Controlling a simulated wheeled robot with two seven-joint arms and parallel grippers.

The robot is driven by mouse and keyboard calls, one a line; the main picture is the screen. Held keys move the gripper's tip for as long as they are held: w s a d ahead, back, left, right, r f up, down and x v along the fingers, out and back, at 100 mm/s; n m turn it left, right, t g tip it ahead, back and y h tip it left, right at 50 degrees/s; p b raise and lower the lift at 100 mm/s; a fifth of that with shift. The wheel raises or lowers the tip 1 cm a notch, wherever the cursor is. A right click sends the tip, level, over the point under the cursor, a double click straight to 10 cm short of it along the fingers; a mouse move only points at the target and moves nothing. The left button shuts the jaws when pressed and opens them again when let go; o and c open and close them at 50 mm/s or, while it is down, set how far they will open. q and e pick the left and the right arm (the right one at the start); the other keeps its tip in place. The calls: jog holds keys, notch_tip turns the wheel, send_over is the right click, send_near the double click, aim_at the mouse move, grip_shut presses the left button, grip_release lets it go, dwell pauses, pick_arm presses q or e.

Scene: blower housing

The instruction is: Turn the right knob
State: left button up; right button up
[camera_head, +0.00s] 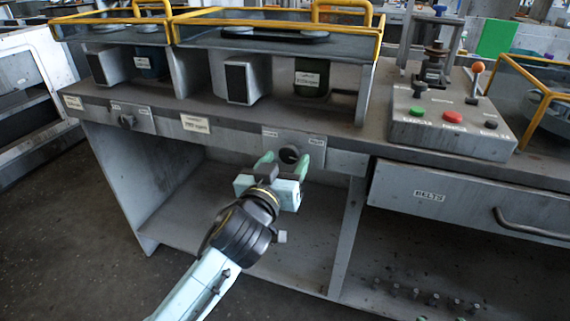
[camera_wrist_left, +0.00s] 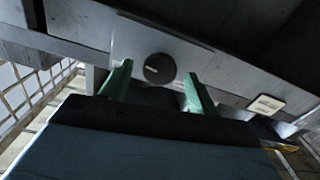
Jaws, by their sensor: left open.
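The right knob (camera_head: 289,154) is a dark round knob on a light metal plate on the bench's front face. It also shows in the left wrist view (camera_wrist_left: 159,69), with a pale line across its face. My left gripper (camera_head: 283,160) is open, its green fingers either side of the knob in the head view. In the left wrist view the fingertips (camera_wrist_left: 158,80) stand to the left and right of the knob, with gaps showing. I cannot tell how deep they reach around it. A second, left knob (camera_head: 127,121) sits on its own plate further left. My right gripper is not in view.
The workbench (camera_head: 350,140) carries yellow-framed housings (camera_head: 200,20) on top. A control box (camera_head: 450,125) with several buttons and an orange-topped lever stands at the right. A drawer (camera_head: 470,205) with a protruding handle is right of the knob. An open shelf lies below.

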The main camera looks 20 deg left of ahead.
pick_arm(q)
jog(key=shift+w, duration=0.4)
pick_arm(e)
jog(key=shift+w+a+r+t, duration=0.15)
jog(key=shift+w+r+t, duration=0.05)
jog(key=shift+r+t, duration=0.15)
